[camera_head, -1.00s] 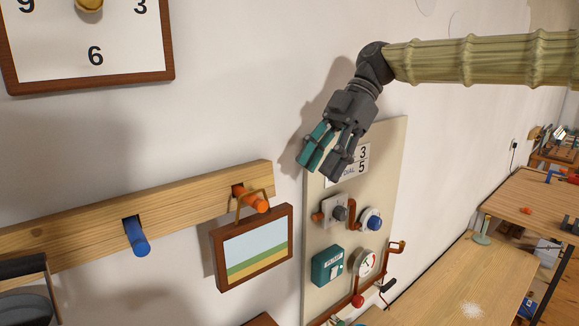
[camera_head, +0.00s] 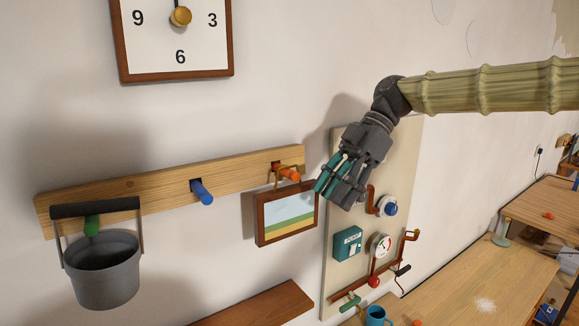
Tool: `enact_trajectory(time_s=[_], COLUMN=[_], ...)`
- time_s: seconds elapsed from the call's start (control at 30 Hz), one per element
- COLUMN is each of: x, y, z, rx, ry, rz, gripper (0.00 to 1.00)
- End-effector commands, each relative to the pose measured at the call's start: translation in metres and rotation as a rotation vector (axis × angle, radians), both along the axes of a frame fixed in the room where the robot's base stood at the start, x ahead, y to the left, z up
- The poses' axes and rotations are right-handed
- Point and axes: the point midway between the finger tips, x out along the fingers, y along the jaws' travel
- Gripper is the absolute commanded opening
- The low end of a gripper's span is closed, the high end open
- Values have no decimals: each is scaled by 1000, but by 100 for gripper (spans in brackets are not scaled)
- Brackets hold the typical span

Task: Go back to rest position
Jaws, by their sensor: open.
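My gripper (camera_head: 338,190) hangs from my arm at the upper right of the head view. Its teal-tipped fingers point down and left and stand apart, with nothing seen between them. It shows in front of the upper part of a pale wall panel (camera_head: 398,150), hiding some of it. The fingertips appear just right of a small framed landscape picture (camera_head: 287,215). The picture hangs by a loop from an orange peg (camera_head: 288,173) on a wooden rail. I cannot tell the gap in depth between fingers, picture and panel.
The wooden rail (camera_head: 150,190) also has a blue peg (camera_head: 201,192) and a green peg holding a grey bucket (camera_head: 103,270). A clock (camera_head: 178,38) hangs above. The panel carries a teal pump box (camera_head: 347,243), a gauge and pipes. Below are a shelf (camera_head: 265,303) and wooden tables (camera_head: 470,285).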

Motion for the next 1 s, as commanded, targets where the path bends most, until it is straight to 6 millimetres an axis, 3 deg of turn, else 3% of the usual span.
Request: enact_trajectory(time_s=[0.23,0.37,0.67,0.87,1.0], x=[7,10,-8,-43,-79], y=[20,34,55,52,41], z=[-65,-120,-281,-391,-463], rx=[-44,-85,-221,-334,-419], ry=[79,140,311,411,468], rz=[-126,-226,-551,-792,-968], gripper=[44,44,44,44,44])
